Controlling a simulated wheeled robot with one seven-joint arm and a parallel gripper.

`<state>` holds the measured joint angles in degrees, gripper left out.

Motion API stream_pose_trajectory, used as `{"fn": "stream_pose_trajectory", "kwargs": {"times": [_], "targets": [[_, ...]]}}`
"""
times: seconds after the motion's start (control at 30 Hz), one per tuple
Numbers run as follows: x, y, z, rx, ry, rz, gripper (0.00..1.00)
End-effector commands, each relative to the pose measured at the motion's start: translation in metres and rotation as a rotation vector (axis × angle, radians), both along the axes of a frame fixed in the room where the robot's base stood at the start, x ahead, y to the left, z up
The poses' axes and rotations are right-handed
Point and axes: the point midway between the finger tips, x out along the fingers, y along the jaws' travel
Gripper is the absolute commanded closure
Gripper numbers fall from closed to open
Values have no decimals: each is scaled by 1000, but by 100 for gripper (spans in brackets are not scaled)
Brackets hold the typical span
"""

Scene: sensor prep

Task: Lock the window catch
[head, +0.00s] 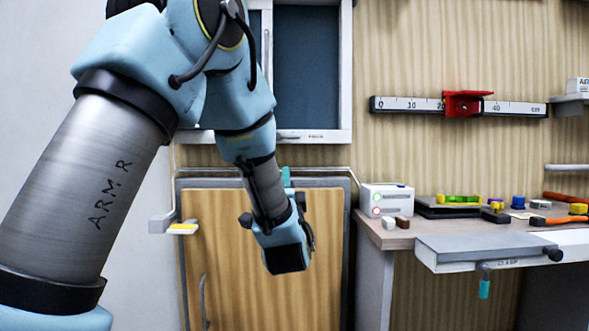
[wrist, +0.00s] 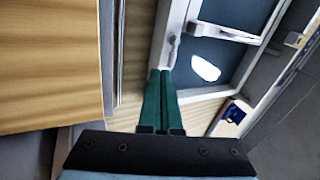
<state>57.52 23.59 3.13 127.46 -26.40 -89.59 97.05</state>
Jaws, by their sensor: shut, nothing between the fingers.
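The window (head: 306,65) has a white frame and dark panes, in the upper middle of the head view, partly hidden behind my arm. A small grey lever (head: 292,135), apparently the catch, lies on its bottom rail; I cannot tell whether it is locked. In the wrist view the window (wrist: 215,50) is tilted, and a grey handle-like piece (wrist: 173,48) sits on its white frame just beyond my fingertips. My gripper (wrist: 160,72) has its green fingers together and empty, apparently short of the frame. In the head view its teal fingertips (head: 286,172) point up below the window.
A wooden door panel (head: 240,270) in a grey frame stands below the window, with a small shelf (head: 160,222) at its left. The workbench (head: 400,238) at right carries a white box (head: 386,198) and several tools. A ruler rail (head: 410,104) is on the wall.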

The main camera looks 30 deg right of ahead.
Motion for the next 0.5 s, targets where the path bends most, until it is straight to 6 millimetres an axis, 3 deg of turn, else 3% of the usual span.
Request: {"fn": "stream_pose_trajectory", "kwargs": {"times": [0.03,0.2,0.5], "targets": [[-9,-6,-9,5,-42,10,100],[-26,-12,-6,16,-140,52,100],[-30,-13,-3,19,-161,62,100]]}}
